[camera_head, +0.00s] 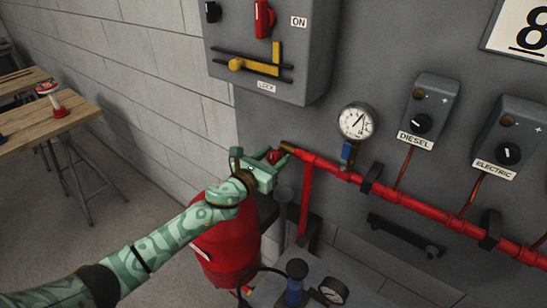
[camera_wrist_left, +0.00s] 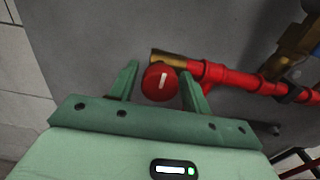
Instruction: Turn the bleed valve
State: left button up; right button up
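The bleed valve is a round red knob (camera_head: 273,156) with a white mark, at the left end of the red pipe by a brass fitting (camera_head: 289,147). In the left wrist view the knob (camera_wrist_left: 160,82) sits between the two green fingers, with the brass fitting (camera_wrist_left: 168,58) just behind it. My left gripper (camera_head: 266,158) is open around the knob. In the left wrist view my left gripper (camera_wrist_left: 162,84) shows a gap between the knob and the left finger; the right finger is close to it, and contact cannot be told. My right gripper is out of view.
The red pipe (camera_head: 405,200) runs right along the grey wall, with a pressure gauge (camera_head: 356,121) above it. A grey switch box (camera_head: 270,45) hangs above my gripper. A red tank (camera_head: 228,245) stands below my arm. A wooden table (camera_head: 45,118) is at left.

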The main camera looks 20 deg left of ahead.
pick_arm(q)
jog(key=c, duration=0.6)
